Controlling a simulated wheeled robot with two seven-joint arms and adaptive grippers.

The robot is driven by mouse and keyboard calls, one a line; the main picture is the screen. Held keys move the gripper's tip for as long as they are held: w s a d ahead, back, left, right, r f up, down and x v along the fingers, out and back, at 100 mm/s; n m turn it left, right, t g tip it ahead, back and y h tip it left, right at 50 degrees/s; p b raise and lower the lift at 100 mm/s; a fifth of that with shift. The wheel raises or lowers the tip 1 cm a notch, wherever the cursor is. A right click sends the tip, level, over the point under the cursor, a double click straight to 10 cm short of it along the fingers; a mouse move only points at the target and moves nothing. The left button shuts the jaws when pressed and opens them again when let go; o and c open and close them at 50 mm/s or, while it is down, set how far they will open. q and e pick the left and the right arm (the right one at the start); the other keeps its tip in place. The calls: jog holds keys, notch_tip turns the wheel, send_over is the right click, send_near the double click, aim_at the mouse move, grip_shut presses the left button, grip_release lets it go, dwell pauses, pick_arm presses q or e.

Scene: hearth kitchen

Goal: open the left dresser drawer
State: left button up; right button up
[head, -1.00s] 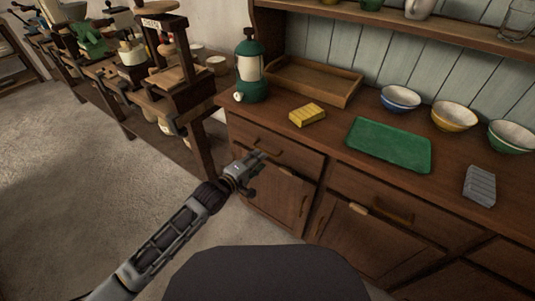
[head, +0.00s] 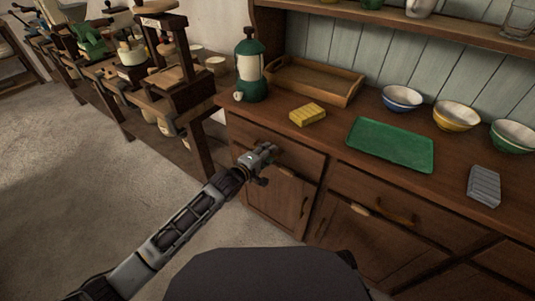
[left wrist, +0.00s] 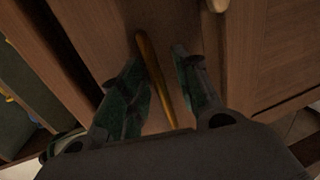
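The left dresser drawer (head: 306,161) is a dark wooden front under the counter in the head view, and it looks closed. My left gripper (head: 270,151) is at this drawer front and hides most of its handle there. In the left wrist view, the brass-coloured bar handle (left wrist: 157,80) runs between the two fingers of my left gripper (left wrist: 159,58). The fingers are apart, one on each side of the handle, with a visible gap on the right side. Contact with the left finger is unclear. My right gripper is not in view.
The dresser top holds a green lantern (head: 250,71), a yellow block (head: 307,114), a wooden tray (head: 345,97), a green tray (head: 428,161), several bowls and a grey block (head: 484,186). A second drawer handle (head: 394,212) is to the right. Workbenches stand at left; floor is clear.

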pick_arm(q)
grip_shut()
dwell(0.7)
